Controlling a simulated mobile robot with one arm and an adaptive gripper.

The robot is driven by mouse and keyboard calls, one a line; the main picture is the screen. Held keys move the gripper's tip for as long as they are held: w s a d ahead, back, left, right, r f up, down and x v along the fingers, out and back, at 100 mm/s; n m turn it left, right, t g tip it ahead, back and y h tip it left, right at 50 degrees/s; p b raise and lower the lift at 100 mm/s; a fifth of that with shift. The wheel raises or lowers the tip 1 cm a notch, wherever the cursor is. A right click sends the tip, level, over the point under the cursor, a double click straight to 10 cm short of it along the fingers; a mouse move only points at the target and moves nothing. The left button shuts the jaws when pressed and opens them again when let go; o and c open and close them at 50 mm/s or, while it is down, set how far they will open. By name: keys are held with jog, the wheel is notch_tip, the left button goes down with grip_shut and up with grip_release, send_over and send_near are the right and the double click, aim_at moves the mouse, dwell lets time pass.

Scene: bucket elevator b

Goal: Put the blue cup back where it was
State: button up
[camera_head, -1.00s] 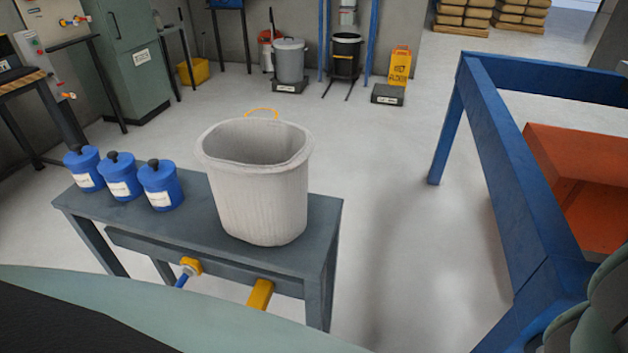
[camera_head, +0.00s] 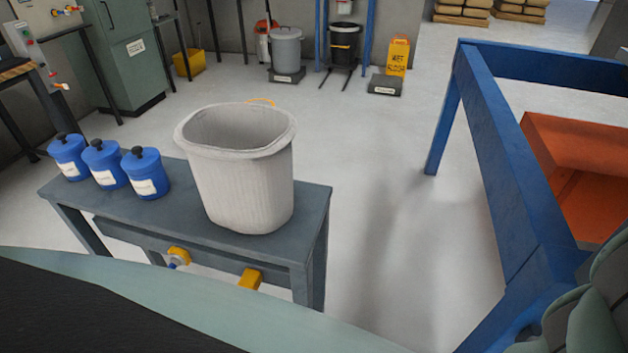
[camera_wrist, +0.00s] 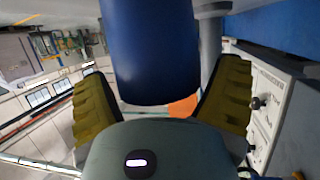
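The blue cup (camera_wrist: 155,50) is a smooth, dark blue cylinder. It fills the upper middle of the wrist view, close to the camera, with its upper part cut off. My gripper (camera_wrist: 160,85) has two ribbed yellow fingers, spread wide on either side of the cup. It seems to hold the cup, though the contact on the right side is not clear. Neither the cup nor the fingers show in the head view. Three blue lidded jars with white labels, the nearest one (camera_head: 147,175) included, stand in a row on a grey table (camera_head: 185,209).
A large pale ribbed bin (camera_head: 240,180) stands on the table, right of the jars. A blue frame (camera_head: 500,165) and an orange container (camera_head: 575,160) are on the right. Clear floor (camera_head: 370,170) lies between the table and the frame. A wet-floor sign (camera_head: 397,57) stands behind.

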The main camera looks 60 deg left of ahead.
jog(key=shift+o, duration=0.7)
jog(key=shift+r, duration=0.15)
jog(key=shift+a+r, duration=0.1)
jog(key=shift+a, duration=0.15)
jog(key=v, duration=1.1)
jog(key=shift+s+a+b, duration=0.15)
jog(key=shift+a+b, duration=0.15)
jog(key=shift+b, duration=0.15)
